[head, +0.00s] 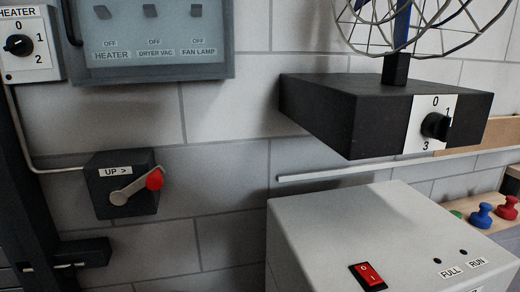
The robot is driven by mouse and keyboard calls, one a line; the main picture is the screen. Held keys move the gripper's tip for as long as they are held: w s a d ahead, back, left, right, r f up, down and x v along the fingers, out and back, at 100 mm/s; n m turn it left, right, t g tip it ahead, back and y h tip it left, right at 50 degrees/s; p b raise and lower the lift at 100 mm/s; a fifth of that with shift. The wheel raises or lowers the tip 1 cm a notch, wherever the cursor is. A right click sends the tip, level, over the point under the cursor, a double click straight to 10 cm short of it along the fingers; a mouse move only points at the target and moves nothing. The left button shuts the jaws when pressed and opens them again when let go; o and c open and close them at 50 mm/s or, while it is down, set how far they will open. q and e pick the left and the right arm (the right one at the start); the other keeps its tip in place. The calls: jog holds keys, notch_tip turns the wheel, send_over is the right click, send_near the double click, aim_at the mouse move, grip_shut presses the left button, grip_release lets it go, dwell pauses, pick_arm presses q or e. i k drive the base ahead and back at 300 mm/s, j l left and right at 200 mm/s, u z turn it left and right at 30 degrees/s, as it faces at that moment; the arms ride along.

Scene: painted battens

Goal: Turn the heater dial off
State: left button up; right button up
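The heater dial (18,45) is a round black knob on a white box (45,68) labelled HEATER, at the upper left edge of the head view. Its marks are 0 at the top, 1 at the right and 2 at the lower right. The knob is small here, and I cannot tell surely which mark it points at. The box is partly cut off by the frame's edge. Neither of my grippers can be made out, and nothing is seen touching the dial.
A grey switch panel (150,70) hangs right of the dial. Below are a red-tipped lever box (125,182) and a dark upright (22,190). A caged fan on a black base (330,110) has another dial (435,126). A white box with a red switch (368,275) stands below.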

aim_at(20, 44)
jog(key=k+l+u, duration=0.1)
jog(key=u, duration=0.55)
jog(key=i+u, duration=0.1)
jog(key=u, duration=0.7)
